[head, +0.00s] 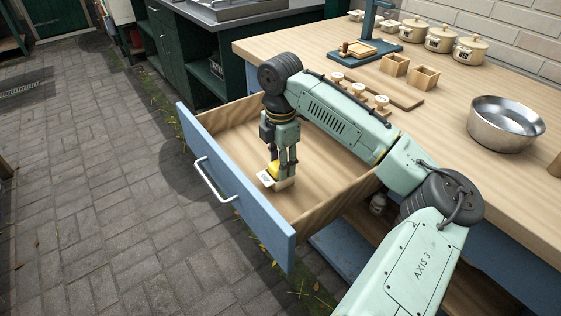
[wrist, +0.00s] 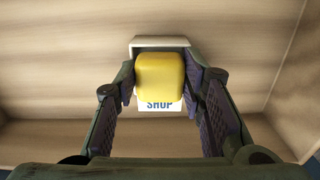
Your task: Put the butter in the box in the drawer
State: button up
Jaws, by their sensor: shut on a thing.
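The open drawer (head: 222,208) has a blue front with a metal handle and a bare wooden inside. A small white box (head: 266,180) stands on its floor near the front panel. The box (wrist: 160,42) also shows in the wrist view, with "SHOP" lettering partly visible. The yellow butter (head: 273,168) is at the box, between my fingers. In the wrist view the butter (wrist: 160,76) covers most of the box's opening. My gripper (head: 282,168) points down into the drawer and is shut on the butter. How deep the butter sits in the box is hidden.
The wooden worktop (head: 445,110) behind the drawer holds a metal bowl (head: 506,122), several lidded pots (head: 440,40), small wooden boxes (head: 394,65) and a row of stamps (head: 360,93). The rest of the drawer floor is clear. The drawer walls surround my gripper.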

jog(key=o, duration=1.2)
jog(key=shift+o, duration=0.2)
jog(key=c, duration=0.4)
jog(key=shift+r, duration=0.15)
jog(key=shift+r+p, duration=3.95)
jog(key=shift+r, duration=0.25)
